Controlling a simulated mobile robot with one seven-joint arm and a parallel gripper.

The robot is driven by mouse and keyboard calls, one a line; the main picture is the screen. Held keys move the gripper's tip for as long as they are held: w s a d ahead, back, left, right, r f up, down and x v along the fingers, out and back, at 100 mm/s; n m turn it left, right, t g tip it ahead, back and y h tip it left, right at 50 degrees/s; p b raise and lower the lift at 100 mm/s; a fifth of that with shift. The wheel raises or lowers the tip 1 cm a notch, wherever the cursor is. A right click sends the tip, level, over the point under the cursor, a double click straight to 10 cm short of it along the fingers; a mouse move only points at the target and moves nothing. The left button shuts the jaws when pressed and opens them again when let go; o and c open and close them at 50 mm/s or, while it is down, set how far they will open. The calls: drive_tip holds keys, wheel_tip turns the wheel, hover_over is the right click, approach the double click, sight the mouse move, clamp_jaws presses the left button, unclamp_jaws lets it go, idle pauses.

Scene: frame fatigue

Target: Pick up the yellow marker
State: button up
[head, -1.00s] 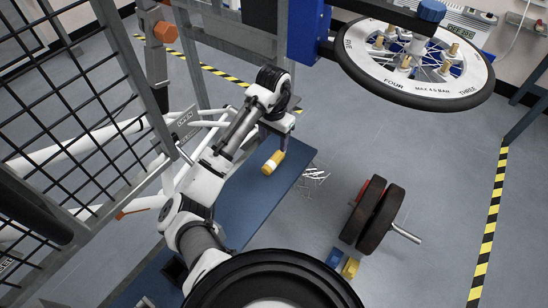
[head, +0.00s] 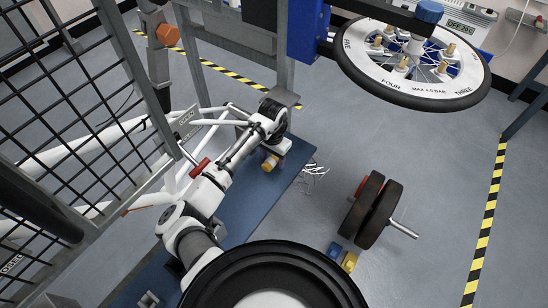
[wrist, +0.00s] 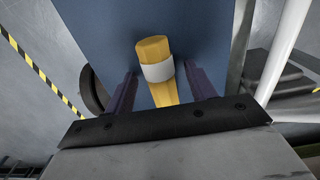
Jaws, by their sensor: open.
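The yellow marker (wrist: 154,52), with a pale band around its middle, shows in the wrist view between the two dark fingers of my gripper (wrist: 163,85). The fingers stand apart with a gap on each side of the marker. In the head view the marker (head: 269,163) shows just below the end of my arm, over the blue mat (head: 245,195). My gripper (head: 274,152) is partly hidden there by the wrist. I cannot tell whether the marker rests on the mat.
A dark weight plate pair on a bar (head: 370,210) stands on the floor to the right. White strips (head: 313,170) lie beside the mat. A wire-mesh gate (head: 75,110) and white tubes stand at the left. A large wheel (head: 410,62) hangs at the upper right.

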sight(273, 158)
drive_tip(key=shift+c, duration=0.2)
drive_tip(key=c, duration=1)
wheel_tip(273, 158, up, 10)
drive_tip(key=shift+r+b, duration=0.1)
drive_tip(key=shift+b, duration=0.7)
drive_tip(key=o, duration=0.3)
clamp_jaws()
